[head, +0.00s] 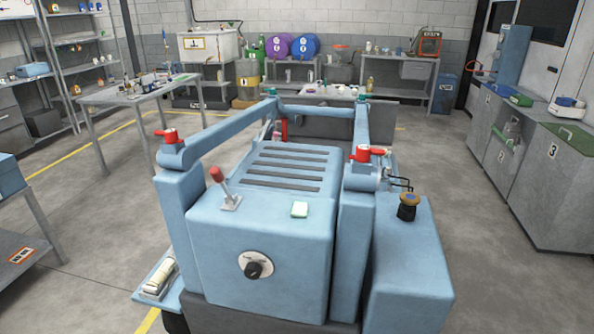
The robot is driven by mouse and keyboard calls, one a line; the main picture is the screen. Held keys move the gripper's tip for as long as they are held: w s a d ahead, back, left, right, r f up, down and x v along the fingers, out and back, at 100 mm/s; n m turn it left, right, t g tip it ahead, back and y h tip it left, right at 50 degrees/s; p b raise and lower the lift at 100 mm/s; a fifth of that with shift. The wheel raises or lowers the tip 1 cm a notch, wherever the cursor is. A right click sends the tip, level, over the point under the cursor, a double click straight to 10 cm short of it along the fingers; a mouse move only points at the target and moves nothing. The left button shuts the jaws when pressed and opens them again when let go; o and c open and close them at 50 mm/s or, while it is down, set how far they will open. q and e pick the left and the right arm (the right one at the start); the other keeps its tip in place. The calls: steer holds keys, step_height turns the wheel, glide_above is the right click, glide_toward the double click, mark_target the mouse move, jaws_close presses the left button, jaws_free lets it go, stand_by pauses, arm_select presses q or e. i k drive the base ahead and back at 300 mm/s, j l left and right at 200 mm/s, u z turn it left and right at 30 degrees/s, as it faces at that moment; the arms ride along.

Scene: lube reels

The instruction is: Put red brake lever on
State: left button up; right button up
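A light blue machine (262,245) fills the middle of the head view. A red lever (167,135) sits on top of its left post, and a similar red lever (370,153) sits on its right post. A lever with a red knob (217,174) stands tilted on a small metal plate at the left of the machine's top. A red upright part (284,130) shows at the back of the machine. I cannot tell from the picture which of these is the brake lever. Neither of my grippers is in view.
The machine front carries a black dial (254,266); a pale green button (299,209) and a black-and-yellow knob (407,205) are on top. A metal table (137,92) stands behind left, grey cabinets (545,180) right. Grey floor (470,245) is clear between machine and cabinets.

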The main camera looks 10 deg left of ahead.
mark_target(217, 174)
steer(key=i+l+u, duration=0.2)
steer(key=l, duration=0.45)
steer(key=i+l+u, duration=0.15)
steer(key=l, duration=0.55)
steer(key=l+u, duration=0.2)
steer(key=l, duration=0.5)
steer(key=i+l+u, duration=0.15)
steer(key=l, duration=0.6)
steer(key=u, duration=1.3)
steer(key=j+z, duration=0.75)
steer(key=i+j, duration=0.05)
steer(key=j, duration=0.05)
